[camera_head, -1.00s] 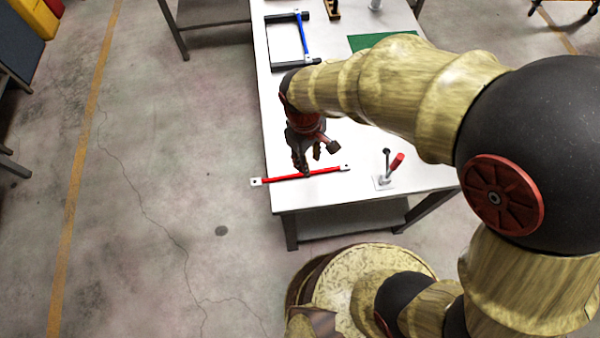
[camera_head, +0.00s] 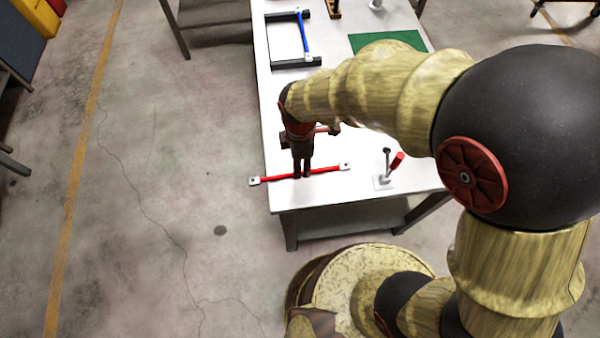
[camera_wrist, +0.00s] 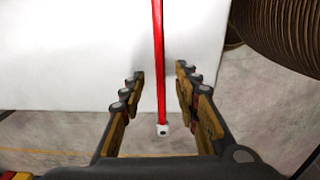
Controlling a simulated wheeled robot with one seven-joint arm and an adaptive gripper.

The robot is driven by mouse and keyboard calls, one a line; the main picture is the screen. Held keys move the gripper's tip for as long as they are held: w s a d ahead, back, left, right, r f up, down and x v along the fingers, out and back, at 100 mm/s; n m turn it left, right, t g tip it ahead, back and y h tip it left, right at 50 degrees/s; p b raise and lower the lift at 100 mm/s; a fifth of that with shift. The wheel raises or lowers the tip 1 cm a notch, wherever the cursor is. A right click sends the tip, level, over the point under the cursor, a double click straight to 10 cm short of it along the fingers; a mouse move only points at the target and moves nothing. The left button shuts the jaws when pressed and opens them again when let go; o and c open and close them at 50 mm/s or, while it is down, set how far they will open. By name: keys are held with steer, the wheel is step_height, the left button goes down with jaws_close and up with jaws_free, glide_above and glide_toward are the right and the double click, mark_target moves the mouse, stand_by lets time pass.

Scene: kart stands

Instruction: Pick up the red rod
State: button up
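The red rod (camera_head: 325,170) has white end pieces and lies near the front edge of the white table, its left end sticking out past the table's left edge. In the wrist view the rod (camera_wrist: 158,60) runs lengthwise between the two fingers, and its white end is in the gap. In the wrist view my gripper (camera_wrist: 160,85) is open, with a finger on each side of the rod and space between. Its height above the rod is hard to tell.
A red-handled clamp (camera_head: 390,170) stands on the table (camera_head: 345,204) right of the rod. A black frame with a blue rod (camera_head: 303,35) and a green mat (camera_head: 385,41) lie farther back. The table's left and front edges are close to the rod.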

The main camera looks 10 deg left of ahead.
step_height(320, 180, down, 4)
steer(key=shift+f+b, duration=0.15)
steer(key=shift+b, duration=0.55)
steer(key=shift+c, duration=1)
jaws_close()
